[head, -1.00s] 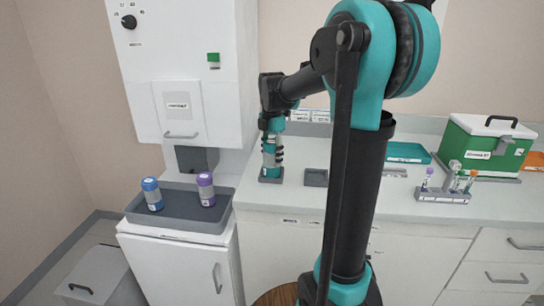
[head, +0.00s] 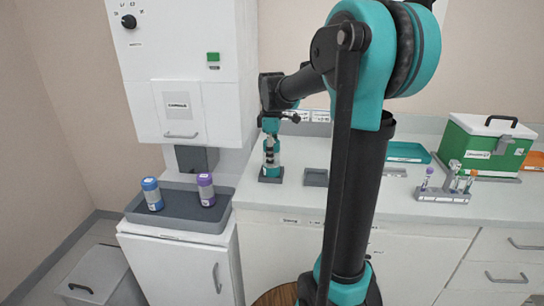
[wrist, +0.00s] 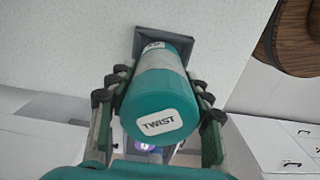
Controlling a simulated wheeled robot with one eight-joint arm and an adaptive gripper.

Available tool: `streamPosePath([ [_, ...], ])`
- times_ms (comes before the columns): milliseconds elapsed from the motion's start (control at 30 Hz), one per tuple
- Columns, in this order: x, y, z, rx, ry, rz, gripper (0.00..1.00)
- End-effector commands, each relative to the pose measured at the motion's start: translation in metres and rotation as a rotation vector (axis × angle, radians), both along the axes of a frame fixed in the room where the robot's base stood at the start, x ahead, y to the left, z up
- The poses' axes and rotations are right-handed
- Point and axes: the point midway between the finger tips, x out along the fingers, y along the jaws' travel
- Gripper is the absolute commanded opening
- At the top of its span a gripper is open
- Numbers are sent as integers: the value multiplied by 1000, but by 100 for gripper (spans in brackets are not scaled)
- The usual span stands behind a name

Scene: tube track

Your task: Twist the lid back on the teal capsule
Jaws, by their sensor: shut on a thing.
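The teal capsule stands upright in a small grey holder (head: 270,178) on the counter, small and mostly hidden by my gripper (head: 270,145) in the head view. In the wrist view, its teal lid (wrist: 160,112) with a white TWIST label faces the camera, in line with the pale capsule body (wrist: 162,62). The grey holder (wrist: 196,52) shows behind the body's far end. My gripper (wrist: 160,84) is shut on the lid, with one finger on each side. The seam between lid and body is hard to make out.
Left of my gripper, a dark tray (head: 172,222) holds a blue-capped capsule (head: 152,194) and a purple-capped capsule (head: 206,189). An empty grey holder (head: 315,177) sits close on the right. A tube rack (head: 442,195) and a green box (head: 488,145) stand farther right.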

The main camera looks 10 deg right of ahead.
Motion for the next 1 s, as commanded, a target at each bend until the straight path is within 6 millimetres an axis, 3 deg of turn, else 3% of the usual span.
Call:
streamPosePath([
  [200,0,0,0,0,0,-165,10],
  [433,0,0,0,0,0,-181,10],
  [467,0,0,0,0,0,-180,54],
  [600,0,0,0,0,0,-180,71],
  [1000,0,0,0,0,0,-178,74],
])
